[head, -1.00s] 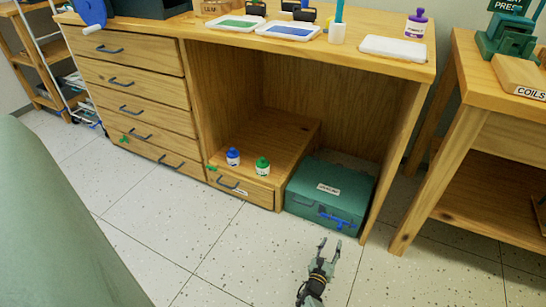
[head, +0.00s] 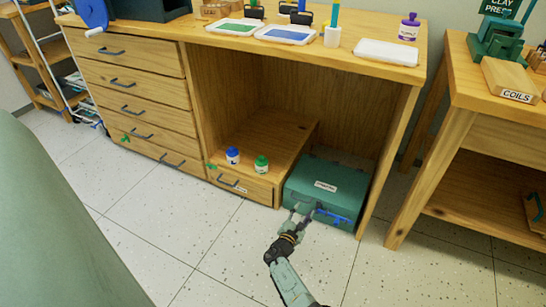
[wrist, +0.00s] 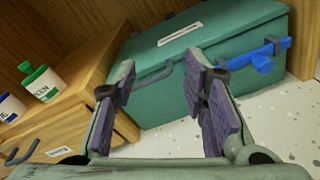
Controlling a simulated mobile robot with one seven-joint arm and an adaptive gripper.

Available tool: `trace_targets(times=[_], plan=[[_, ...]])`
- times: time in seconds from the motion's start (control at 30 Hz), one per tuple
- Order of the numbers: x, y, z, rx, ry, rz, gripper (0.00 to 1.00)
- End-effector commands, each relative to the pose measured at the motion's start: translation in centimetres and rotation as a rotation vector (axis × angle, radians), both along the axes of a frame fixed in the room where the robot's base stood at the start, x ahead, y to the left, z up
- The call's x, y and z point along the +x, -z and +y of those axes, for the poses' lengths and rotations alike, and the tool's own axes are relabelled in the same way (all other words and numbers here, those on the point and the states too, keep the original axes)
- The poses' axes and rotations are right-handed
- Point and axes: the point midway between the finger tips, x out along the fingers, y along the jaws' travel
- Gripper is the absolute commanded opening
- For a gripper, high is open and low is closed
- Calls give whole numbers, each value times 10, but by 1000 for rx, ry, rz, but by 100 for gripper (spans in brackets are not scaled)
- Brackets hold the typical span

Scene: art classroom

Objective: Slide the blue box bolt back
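The teal box (head: 306,184) stands on the floor under the bench, its lid shut, with a white label on top. Its blue bolt (head: 333,218) runs across the right part of the front face. In the wrist view the blue bolt (wrist: 262,54) sits in dark brackets with a blue knob hanging below it. My gripper (head: 301,214) is at the front of the box, left of the bolt. In the wrist view my gripper (wrist: 165,95) has its fingers spread and empty, with the box's grey handle (wrist: 150,85) showing between them. The bolt is beyond the right finger, apart from it.
A low wooden drawer unit (head: 238,186) stands left of the box, with a blue-capped bottle (head: 233,156) and a green-capped bottle (head: 262,164) on top. The bench's right side panel (head: 388,160) stands close right of the box. The floor in front (head: 210,255) is clear.

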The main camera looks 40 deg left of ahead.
Motion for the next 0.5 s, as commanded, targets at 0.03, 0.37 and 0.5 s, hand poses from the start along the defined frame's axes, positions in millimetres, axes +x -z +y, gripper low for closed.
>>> trace_targets(times=[0.03, 0.37, 0.5], plan=[[-1, -9, 8, 31, -4, 13, 40], [-7, -56, 56, 238, -24, 106, 40], [-10, -76, 73, 317, -38, 142, 40]])
